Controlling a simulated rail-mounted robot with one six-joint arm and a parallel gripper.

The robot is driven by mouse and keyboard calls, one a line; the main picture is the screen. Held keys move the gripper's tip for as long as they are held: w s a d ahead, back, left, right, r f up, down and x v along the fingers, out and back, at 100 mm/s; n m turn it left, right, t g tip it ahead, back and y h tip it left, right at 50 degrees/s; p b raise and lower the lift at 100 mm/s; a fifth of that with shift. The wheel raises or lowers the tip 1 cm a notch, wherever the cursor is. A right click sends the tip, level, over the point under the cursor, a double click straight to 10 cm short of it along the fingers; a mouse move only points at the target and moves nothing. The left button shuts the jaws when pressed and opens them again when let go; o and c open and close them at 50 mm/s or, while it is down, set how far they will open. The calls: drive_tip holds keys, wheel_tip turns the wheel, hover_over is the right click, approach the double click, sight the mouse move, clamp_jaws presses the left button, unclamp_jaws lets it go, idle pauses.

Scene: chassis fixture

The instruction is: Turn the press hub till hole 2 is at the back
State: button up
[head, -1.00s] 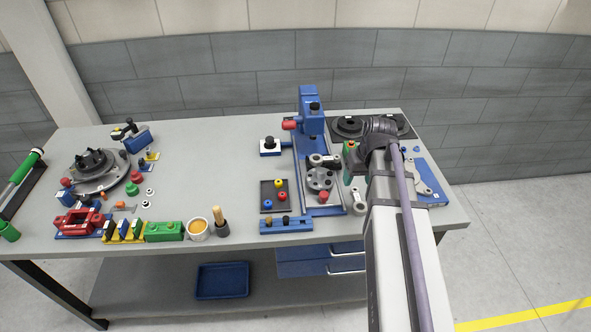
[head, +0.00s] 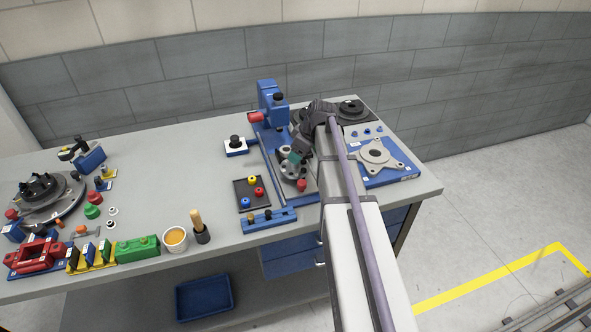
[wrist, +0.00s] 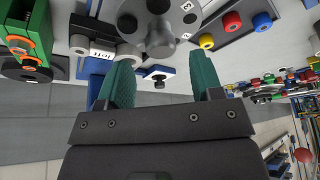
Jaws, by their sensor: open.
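The press hub (head: 290,171) is a grey round disc with holes, on the blue press base below and in front of the press column (head: 272,100). In the wrist view the hub (wrist: 183,32) is cut off by the top edge.
A red knob (head: 301,185) stands just in front of the hub. A dark tray (head: 240,204) with coloured pegs lies to the left, and a white block with a black knob (head: 235,146) is behind it. A blue plate with a grey bracket (head: 376,155) lies right.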

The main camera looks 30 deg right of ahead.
sight(295, 168)
drive_tip(key=b+x, duration=0.1)
drive_tip(key=x, duration=0.2)
drive_tip(key=shift+a+f+b, duration=0.1)
drive_tip(key=shift+f+b, duration=0.2)
drive_tip(key=shift+b, duration=0.05)
drive_tip(key=shift+r, duration=0.1)
drive_tip(key=c, duration=0.9)
